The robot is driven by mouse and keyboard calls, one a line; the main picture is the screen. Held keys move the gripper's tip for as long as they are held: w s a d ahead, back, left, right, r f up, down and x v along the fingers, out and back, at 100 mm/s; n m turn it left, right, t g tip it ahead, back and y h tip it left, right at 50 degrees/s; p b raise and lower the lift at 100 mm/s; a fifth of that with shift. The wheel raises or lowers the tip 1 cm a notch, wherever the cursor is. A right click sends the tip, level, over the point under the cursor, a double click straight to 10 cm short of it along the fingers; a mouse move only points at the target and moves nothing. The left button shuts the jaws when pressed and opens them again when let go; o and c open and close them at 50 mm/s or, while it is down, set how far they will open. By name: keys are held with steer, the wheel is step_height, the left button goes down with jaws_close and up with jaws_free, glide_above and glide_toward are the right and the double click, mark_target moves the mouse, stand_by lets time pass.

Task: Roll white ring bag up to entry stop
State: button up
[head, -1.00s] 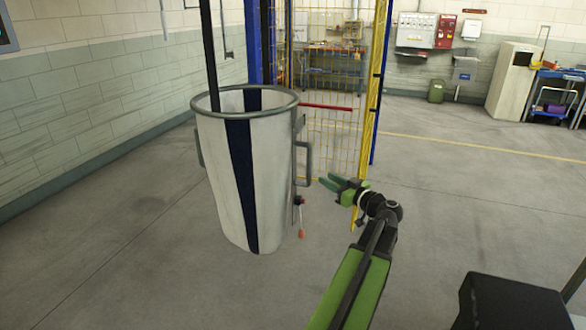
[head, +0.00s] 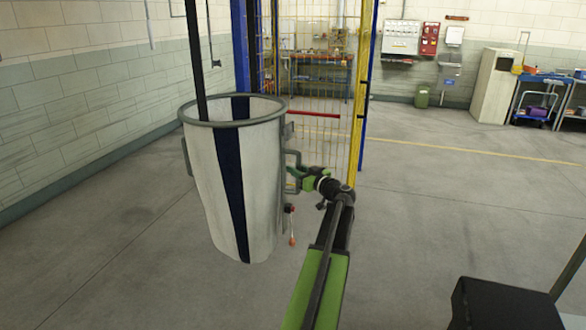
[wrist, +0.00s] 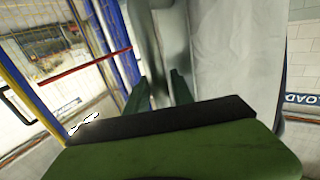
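The white ring bag (head: 265,190) hangs upright, with a dark blue vertical stripe and a grey ring (head: 235,123) round its open top. A grey side handle (head: 293,154) stands out on its right. My gripper (head: 292,174) is at this handle, right of the bag. In the wrist view, the fingers of my gripper (wrist: 160,88) are apart, with a grey bar (wrist: 155,45) of the handle in line with the gap. I cannot tell whether they touch it. The bag's white cloth (wrist: 235,50) fills the right. No entry stop can be made out.
A yellow mesh fence (head: 315,85) with blue and yellow posts stands behind the bag. A dark post (head: 198,70) rises at the bag's top left. A small orange-tipped pull (head: 292,240) hangs low on its right.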

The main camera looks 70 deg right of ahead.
steer(key=shift+x, duration=0.85)
jaws_close()
stand_by(0.8)
steer(key=shift+d, duration=0.1)
